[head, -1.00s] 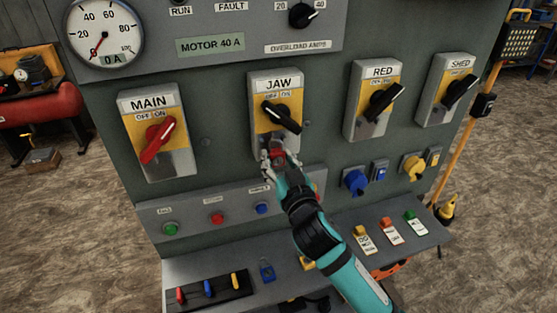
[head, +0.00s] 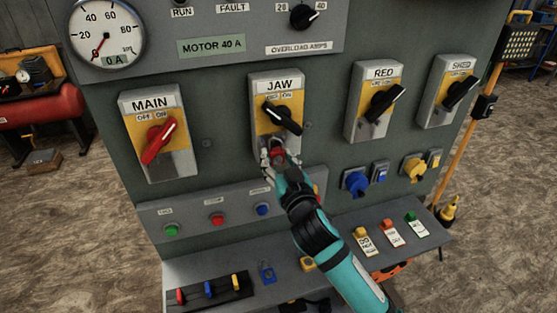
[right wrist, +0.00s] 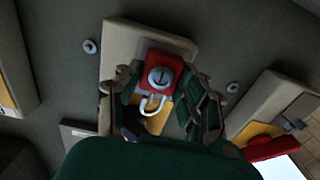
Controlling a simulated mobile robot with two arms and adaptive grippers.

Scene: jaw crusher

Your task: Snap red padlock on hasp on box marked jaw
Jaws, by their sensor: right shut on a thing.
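The box marked JAW (head: 277,92) is a grey and yellow switch box on the panel, with a black rotary handle (head: 283,117) turned slantwise. My right gripper (head: 273,155) is at the lower part of this box, shut on the red padlock (head: 278,156). In the right wrist view the red padlock (right wrist: 160,72) sits between the fingers (right wrist: 165,95), with its silver shackle (right wrist: 153,104) over the yellow face of the box. The hasp is hidden behind the gripper and padlock. I cannot tell whether the shackle is through it. My left gripper is not in view.
Boxes marked MAIN (head: 158,140), RED (head: 374,103) and SHED (head: 446,90) stand beside the JAW box. Below are push buttons (head: 217,218), blue and yellow sockets (head: 355,182), and a ledge (head: 215,264) with several tags and small locks.

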